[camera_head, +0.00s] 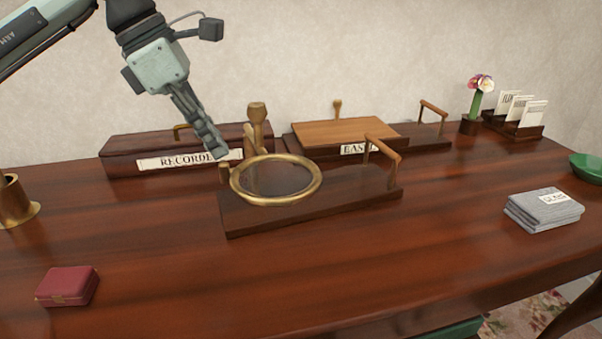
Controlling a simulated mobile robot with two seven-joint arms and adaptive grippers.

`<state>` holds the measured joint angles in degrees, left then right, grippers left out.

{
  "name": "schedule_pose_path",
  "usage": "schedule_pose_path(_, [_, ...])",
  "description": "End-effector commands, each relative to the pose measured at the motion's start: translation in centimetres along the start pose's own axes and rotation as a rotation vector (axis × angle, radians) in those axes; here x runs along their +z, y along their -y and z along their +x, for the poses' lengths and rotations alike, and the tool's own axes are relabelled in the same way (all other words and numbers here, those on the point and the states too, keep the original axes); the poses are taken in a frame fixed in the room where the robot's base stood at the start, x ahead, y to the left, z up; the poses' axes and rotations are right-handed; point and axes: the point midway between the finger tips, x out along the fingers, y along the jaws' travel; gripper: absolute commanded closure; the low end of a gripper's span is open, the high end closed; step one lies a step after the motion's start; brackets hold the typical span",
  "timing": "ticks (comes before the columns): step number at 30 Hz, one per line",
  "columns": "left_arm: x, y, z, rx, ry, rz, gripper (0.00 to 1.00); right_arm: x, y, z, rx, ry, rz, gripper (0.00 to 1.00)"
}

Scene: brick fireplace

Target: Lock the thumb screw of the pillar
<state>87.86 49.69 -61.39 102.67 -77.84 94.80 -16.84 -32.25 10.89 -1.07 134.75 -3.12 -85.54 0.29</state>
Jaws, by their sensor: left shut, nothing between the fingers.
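A dark wooden base (330,207) stands on the desk, with a brass-rimmed round lens (275,200) above its left part. A light wooden pillar (258,128) with a wider rounded top rises behind the lens. A small wooden knob (224,173) shows at the lens's left edge; I cannot tell whether it is the thumb screw. My left gripper (216,153) comes down from the upper left, shut and empty, its tips left of the pillar and just above the small knob. Contact cannot be told. The pillar's lower part is partly hidden. My right gripper is out of view.
A "RECORDED" box (125,154) stands behind on the left, and a second labelled wooden box (345,132) behind the base. An upright wooden handle (382,149) rises from the base's right end. A red case (67,286), brass cup (15,203) and grey stack (543,211) lie apart. The front middle is clear.

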Motion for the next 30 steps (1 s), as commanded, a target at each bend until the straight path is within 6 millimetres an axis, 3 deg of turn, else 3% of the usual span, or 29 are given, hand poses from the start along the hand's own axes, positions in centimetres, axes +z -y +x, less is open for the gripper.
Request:
schedule_pose_path(18, [2.1,-0.1,-4.9,0.002,0.002,-0.001,1.0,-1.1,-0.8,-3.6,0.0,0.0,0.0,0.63])
schedule_pose_path(30, [2.1,-0.1,-5.2,0.002,0.001,-0.001,1.0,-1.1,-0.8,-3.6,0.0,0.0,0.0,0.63])
